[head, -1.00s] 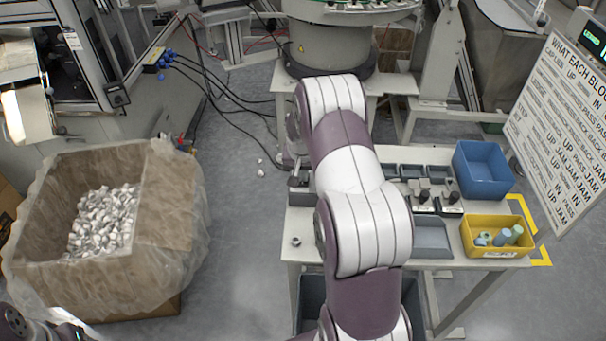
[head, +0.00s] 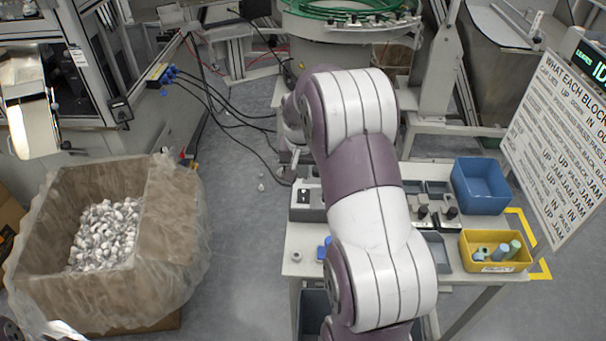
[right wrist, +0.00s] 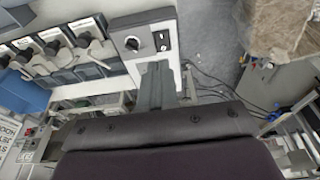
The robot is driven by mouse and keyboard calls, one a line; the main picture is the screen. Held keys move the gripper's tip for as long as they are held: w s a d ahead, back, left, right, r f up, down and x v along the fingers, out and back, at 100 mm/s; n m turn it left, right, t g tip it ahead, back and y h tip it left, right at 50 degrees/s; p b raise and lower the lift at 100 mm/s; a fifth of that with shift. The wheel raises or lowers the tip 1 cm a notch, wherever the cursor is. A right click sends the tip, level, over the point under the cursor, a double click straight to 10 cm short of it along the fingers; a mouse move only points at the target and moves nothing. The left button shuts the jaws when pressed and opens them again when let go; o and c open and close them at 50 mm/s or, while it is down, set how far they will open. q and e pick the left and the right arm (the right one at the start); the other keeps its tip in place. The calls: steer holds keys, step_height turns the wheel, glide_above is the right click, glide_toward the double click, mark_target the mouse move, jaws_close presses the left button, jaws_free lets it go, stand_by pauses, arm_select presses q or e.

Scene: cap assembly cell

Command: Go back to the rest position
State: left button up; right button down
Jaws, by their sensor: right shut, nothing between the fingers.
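My right arm reaches up the middle of the head view and covers part of the work table (head: 302,236). My right gripper (head: 291,166) shows small, just left of the arm and beyond the grey switch box (head: 308,205). In the right wrist view its grey fingers (right wrist: 159,72) are together and empty, close to the switch box (right wrist: 133,47) with its black knob; I cannot tell whether they touch it. My left gripper is not seen; only a dark sliver of my left arm shows at the bottom left corner of the head view.
A blue bin (head: 482,187) and a yellow bin (head: 497,264) with several parts stand at the table's right. A small ring-like part (head: 296,256) lies near its left edge. A lined box of metal parts (head: 165,215) stands left. Floor between box and table is mostly clear.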

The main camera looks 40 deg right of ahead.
steer(key=shift+s+r, duration=0.1)
steer(key=shift+r, duration=0.05)
stand_by(0.4)
steer(key=s+a+f+n+y, duration=0.1)
steer(key=s+a+n, duration=0.7)
steer(key=s+a, duration=0.7)
steer(key=a, duration=0.4)
steer(key=shift+a+g+y, duration=0.2)
steer(key=shift+g+y, duration=0.1)
steer(key=shift+s, duration=0.15)
